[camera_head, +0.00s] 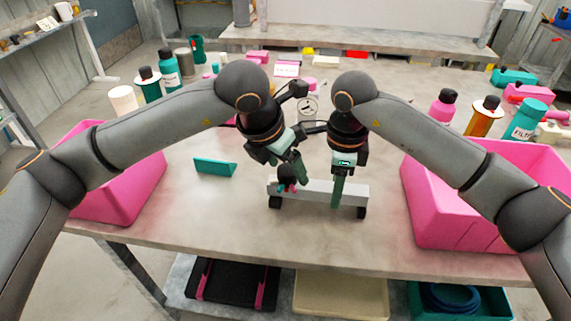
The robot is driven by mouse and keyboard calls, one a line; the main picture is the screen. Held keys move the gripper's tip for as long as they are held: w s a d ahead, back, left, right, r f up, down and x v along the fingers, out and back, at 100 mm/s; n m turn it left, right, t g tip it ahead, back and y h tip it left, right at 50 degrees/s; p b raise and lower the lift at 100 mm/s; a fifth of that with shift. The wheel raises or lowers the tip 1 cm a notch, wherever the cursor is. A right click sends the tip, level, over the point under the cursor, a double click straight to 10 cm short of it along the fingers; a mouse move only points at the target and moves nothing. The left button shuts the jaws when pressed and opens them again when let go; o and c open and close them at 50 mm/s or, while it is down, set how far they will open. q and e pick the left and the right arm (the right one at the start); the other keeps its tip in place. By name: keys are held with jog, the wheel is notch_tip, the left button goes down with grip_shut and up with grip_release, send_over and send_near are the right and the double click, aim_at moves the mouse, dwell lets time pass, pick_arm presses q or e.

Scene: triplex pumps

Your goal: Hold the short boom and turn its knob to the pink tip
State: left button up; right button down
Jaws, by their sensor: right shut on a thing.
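The short boom (317,187) is a light grey bar on black feet, lying crosswise on the table in front of me. Near its left end is a dark knob (287,173), with small pink and teal marks just below it. My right gripper (337,192) points down and is shut on the boom, right of its middle. My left gripper (299,172) is tilted down at the knob, close beside it. Its fingers overlap the knob, so I cannot tell whether they touch it or how far apart they are.
A pink bin (128,186) stands at the left and another pink bin (431,205) at the right. A small teal plate (214,167) is on the table left of the boom. Bottles and a gauge (308,106) stand farther back. The table front is clear.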

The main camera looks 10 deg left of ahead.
pick_arm(q)
grip_shut()
dwell(0.5)
jog(key=shift+m, duration=0.3)
jog(key=shift+w+a+m+g+h, duration=0.1)
jog(key=shift+m+g+h, duration=0.35)
jog(key=shift+m, duration=0.9)
jog(key=shift+a+m+g+h, duration=0.1)
jog(key=shift+m+g+h, duration=0.3)
jog(key=shift+m, duration=0.95)
jog(key=shift+o, duration=0.3)
grip_release()
jog(key=shift+r, duration=0.1)
jog(key=v, duration=1.2)
